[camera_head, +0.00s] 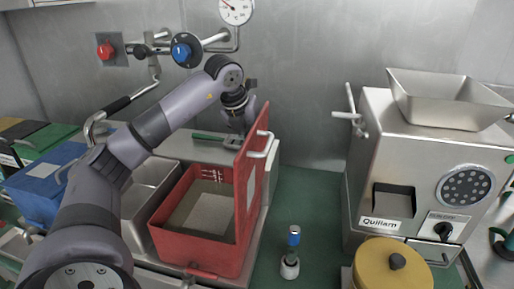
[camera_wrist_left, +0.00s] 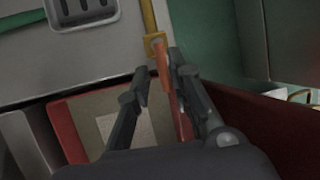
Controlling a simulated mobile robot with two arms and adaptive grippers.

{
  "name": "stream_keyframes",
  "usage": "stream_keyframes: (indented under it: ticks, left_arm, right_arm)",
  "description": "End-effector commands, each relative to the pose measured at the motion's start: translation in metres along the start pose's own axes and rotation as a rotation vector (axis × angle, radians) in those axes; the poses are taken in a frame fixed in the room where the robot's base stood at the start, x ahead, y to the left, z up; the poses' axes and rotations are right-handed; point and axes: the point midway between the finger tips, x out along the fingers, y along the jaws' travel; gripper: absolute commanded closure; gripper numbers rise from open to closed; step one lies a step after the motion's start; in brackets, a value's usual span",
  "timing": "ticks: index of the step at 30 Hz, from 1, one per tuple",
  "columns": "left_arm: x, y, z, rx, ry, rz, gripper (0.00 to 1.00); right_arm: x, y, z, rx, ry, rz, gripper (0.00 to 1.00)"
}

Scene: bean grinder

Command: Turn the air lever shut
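An orange-red bar (camera_wrist_left: 164,82) on a square brass joint (camera_wrist_left: 155,44) with a yellow rod shows in the left wrist view; it looks like the air lever. My left gripper (camera_wrist_left: 158,66) is open, with its fingers on either side of the bar. The bar lies closer to the right finger, and I cannot tell whether they touch. In the head view my left gripper (camera_head: 236,132) points down behind the raised red lid (camera_head: 252,165), and the lever cannot be made out there. My right gripper is not in view.
The red box (camera_head: 205,255) stands open right beside the gripper, its lid upright. A blue knob (camera_head: 182,51), a gauge (camera_head: 236,8) and pipes are on the back wall. The grinder (camera_head: 400,175) stands at the right.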

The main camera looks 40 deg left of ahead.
Motion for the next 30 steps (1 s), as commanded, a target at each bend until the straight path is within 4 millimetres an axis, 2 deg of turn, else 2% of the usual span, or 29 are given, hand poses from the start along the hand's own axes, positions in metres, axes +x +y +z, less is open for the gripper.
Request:
stream_keyframes:
  ticks: [3,9,19,27,30]
  left_arm:
    - [0.02,0.0,0.0,-0.001,0.003,0.002,0.8]
    - [0.037,0.0,0.0,0.0,0.001,0.0,0.8]
    - [0.04,0.0,0.0,0.0,0.0,0.0,0.81]
    - [0.04,0.0,0.0,0.0,0.0,0.0,0.99]
    - [0.04,0.0,0.0,0.0,0.0,0.0,1.0]
  right_arm:
    - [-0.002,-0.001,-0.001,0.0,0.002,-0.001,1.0]
    - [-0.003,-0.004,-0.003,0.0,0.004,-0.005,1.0]
    - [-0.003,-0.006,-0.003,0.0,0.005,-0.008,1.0]
    - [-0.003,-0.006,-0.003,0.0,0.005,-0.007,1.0]
    - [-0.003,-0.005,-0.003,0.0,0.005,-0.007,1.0]
